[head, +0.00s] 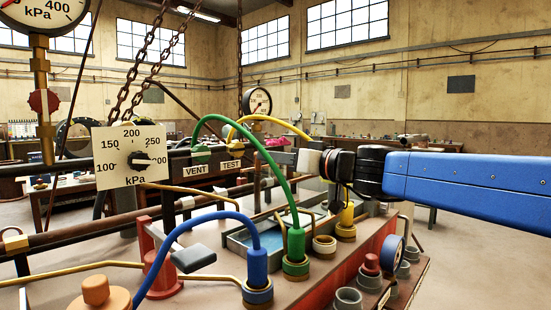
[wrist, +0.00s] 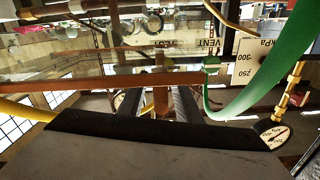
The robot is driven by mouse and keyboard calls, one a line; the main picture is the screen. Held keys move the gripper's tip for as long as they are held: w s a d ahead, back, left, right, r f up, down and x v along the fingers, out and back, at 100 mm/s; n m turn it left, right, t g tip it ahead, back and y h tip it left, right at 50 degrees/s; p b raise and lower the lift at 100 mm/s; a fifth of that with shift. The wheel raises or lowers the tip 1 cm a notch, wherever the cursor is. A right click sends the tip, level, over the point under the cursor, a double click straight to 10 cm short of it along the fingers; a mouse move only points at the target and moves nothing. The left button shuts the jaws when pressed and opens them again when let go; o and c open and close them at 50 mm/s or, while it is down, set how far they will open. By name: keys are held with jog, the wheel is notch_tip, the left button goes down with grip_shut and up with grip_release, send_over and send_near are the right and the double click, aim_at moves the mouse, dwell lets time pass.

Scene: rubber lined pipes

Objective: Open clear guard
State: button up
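The clear guard is hard to make out in the head view. In the wrist view, which is upside down, a see-through pane (wrist: 70,62) with a brown bar (wrist: 85,83) along its edge crosses the picture and looks like the guard. A short brown post (wrist: 160,95) stands from that bar between the two dark fingers of my gripper (wrist: 158,98). The fingers are apart, with a gap visible beside the post; contact is unclear. In the head view my gripper (head: 283,158) reaches left above the bench, behind the green hose.
A green hose (head: 268,160), a blue hose (head: 185,225) and a yellow hose (head: 285,127) arch over the bench near my gripper. A kPa dial plate (head: 122,168) and hanging chains (head: 160,55) stand at left. A grey-framed tray (head: 240,243) lies below.

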jog(key=v, duration=1.7)
jog(key=shift+s+d+r, duration=0.1)
jog(key=shift+s+d, duration=0.1)
dwell(0.3)
